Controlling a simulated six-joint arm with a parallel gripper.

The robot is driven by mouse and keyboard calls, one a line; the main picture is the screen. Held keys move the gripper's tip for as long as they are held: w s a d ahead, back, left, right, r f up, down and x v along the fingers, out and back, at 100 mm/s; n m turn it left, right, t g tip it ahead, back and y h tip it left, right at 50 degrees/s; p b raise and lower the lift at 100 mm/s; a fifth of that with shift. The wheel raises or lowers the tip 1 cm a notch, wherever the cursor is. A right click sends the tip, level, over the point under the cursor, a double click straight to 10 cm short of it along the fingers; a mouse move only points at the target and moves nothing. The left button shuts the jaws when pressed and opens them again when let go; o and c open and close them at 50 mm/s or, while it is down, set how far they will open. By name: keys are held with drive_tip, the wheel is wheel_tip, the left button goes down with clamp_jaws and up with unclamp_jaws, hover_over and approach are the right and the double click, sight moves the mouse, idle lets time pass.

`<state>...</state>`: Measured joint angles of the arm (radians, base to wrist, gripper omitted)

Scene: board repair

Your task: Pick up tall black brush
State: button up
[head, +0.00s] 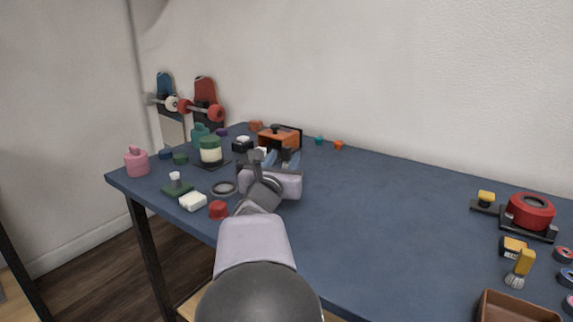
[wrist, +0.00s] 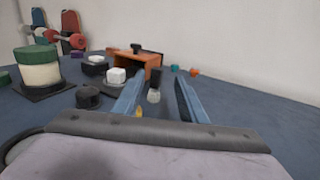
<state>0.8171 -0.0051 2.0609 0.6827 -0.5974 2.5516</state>
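The tall black brush (wrist: 156,77) shows in the wrist view, with a black handle and pale grey bristles at its lower end. It appears upright, between the lines of my two blue fingers and beyond them. My gripper (wrist: 162,84) is open, with a clear gap between the fingers and nothing visibly held. In the head view my gripper (head: 283,159) is low over the far left part of the table, before an orange box (head: 272,141). The brush cannot be made out clearly there, as my gripper and wrist cover that area.
The orange box (wrist: 139,59) stands behind the brush. A green-lidded jar (wrist: 38,70), a white block (wrist: 116,75) and a dark knob (wrist: 88,97) stand left of my fingers. A yellow brush (head: 524,262) lies far right.

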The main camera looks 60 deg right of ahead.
sight(286, 152)
drive_tip(key=shift+w+x, duration=0.15)
drive_tip(key=shift+x, duration=1.3)
drive_tip(key=shift+w+x, duration=0.1)
drive_tip(key=shift+x, duration=1.3)
drive_tip(key=shift+a, duration=0.1)
clamp_jaws()
